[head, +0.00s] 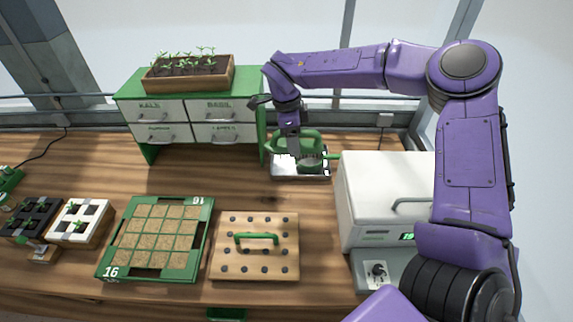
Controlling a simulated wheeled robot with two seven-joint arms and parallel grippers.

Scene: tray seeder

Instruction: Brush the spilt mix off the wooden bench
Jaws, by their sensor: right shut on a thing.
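My right gripper (295,152) reaches down from above at the back middle of the wooden bench (200,180). It is shut on a green-handled thing (311,161), which looks like the brush; my gripper partly hides it. This thing is over a shallow silvery metal tray (300,174). I cannot tell whether it touches the tray. I cannot make out any spilt mix on the bare wood. My left gripper is not in view.
A drawer cabinet (190,96) with a seedling box (188,85) stands back left. A white appliance (370,185) is right of the metal tray. A green seed tray (205,225), a dibber board with green handle (285,265) and small pot trays (85,240) line the front.

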